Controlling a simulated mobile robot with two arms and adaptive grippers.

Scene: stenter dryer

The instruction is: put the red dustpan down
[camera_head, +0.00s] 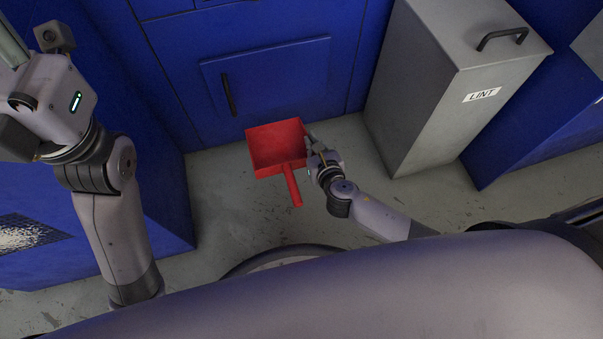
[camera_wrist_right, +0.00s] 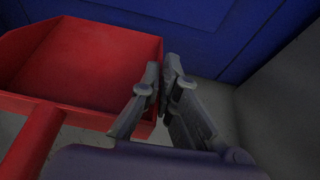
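The red dustpan (camera_head: 273,144) is in the middle of the head view, with its handle toward me. Its far edge overlaps the bottom of the blue cabinet front. I cannot tell whether it touches the floor. My right gripper (camera_head: 309,142) is at its right side wall. In the right wrist view, the fingers (camera_wrist_right: 164,82) are close together on the right wall of the dustpan (camera_wrist_right: 85,62), which seems pinched between them. My left arm is raised at the left, and its fingers are cut off or hidden at the picture's edge.
A grey bin (camera_head: 425,95) labelled LINT stands right of the dustpan. The blue cabinet (camera_head: 265,80) with a dark handle is behind it. Another blue unit (camera_head: 165,205) is at the left. Grey floor (camera_head: 225,205) is clear around the dustpan.

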